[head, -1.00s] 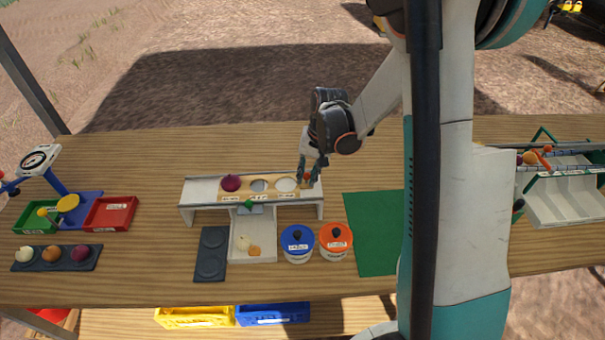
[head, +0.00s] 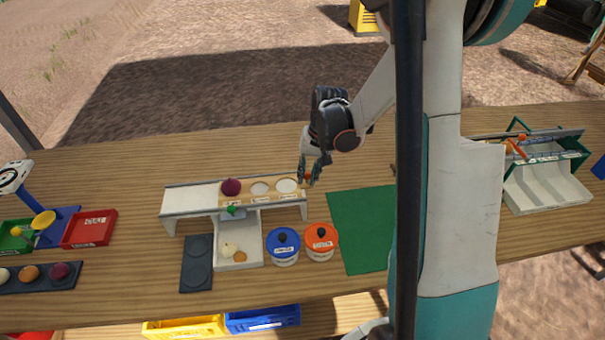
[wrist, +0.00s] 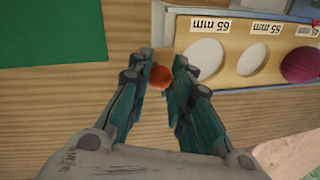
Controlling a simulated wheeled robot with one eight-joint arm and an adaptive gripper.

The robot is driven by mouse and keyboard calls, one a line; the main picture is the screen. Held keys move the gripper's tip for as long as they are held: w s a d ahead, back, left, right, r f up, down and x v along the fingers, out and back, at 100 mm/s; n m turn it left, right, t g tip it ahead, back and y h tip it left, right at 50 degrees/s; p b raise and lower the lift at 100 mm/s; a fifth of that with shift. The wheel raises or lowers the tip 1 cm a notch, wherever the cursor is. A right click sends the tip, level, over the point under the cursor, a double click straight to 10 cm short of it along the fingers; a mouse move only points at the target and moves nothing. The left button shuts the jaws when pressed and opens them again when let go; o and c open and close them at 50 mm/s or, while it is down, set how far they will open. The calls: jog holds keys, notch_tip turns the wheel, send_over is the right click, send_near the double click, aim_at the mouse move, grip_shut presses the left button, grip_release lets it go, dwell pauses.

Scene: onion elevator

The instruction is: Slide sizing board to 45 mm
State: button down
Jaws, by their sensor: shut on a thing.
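The wooden sizing board (head: 273,190) lies in the white stand (head: 188,199). My gripper (head: 309,176) is at the board's right end, shut on an orange knob (wrist: 160,77). The knob's joint to the board is hidden. The onion is now roughly above the green pointer (head: 232,210) on the stand's front.
A dark tray (head: 197,262) is left. The green mat (head: 358,222) is clear on the right.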

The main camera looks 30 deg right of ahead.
jog(key=shift+d, duration=0.15)
jog(key=c, duration=1.4)
grip_release()
jog(key=shift+s+d, duration=0.1)
jog(key=shift+o, duration=0.2)
jog(key=shift+r, duration=0.15)
jog(key=shift+r+p, duration=1.8)
jog(key=shift+r, duration=1.1)
